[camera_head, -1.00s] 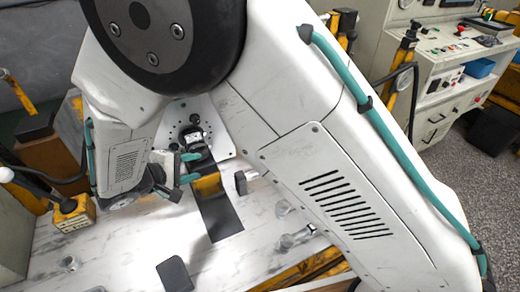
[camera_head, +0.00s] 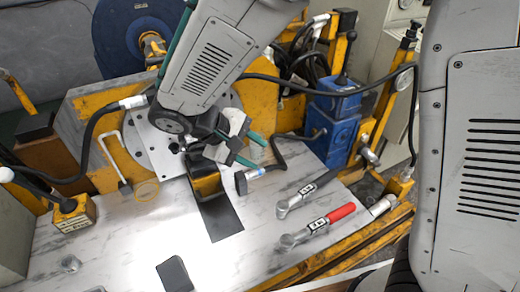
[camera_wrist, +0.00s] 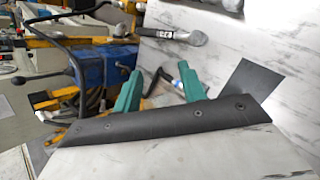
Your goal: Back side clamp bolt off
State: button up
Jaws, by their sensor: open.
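My gripper (camera_head: 253,150) has two teal fingers, spread apart and empty, in the head view. It is beside the black and yellow clamp block (camera_head: 206,182), on its back right side. A small bolt-like part with a dark head and a silver-blue shank (camera_head: 254,173) is just below the fingers in that view; I cannot tell whether it is the back side clamp bolt. In the wrist view the open fingers (camera_wrist: 160,75) point away, and a black rod and a pale part show beyond and between them. My wrist hides part of the clamp.
A black-handled wrench (camera_head: 307,193) and a red-handled wrench (camera_head: 320,226) lie on the pale tabletop (camera_head: 120,235). A blue box (camera_head: 335,122) and yellow framework stand at the back right. A black hose (camera_head: 86,140) runs at the left.

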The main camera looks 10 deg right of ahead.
jog(key=shift+s+d+r+g+y, duration=0.3)
jog(key=shift+s+d+r, duration=0.15)
jog(key=shift+d, duration=0.25)
jog(key=n+t, duration=0.1)
jog(key=t, duration=1.2)
send_near(174, 152)
jog(key=w, duration=0.1)
jog(key=x, duration=0.7)
jog(key=shift+w+d+f, duration=0.1)
jog(key=shift+d+f, duration=0.05)
jog(key=shift+d, duration=0.2)
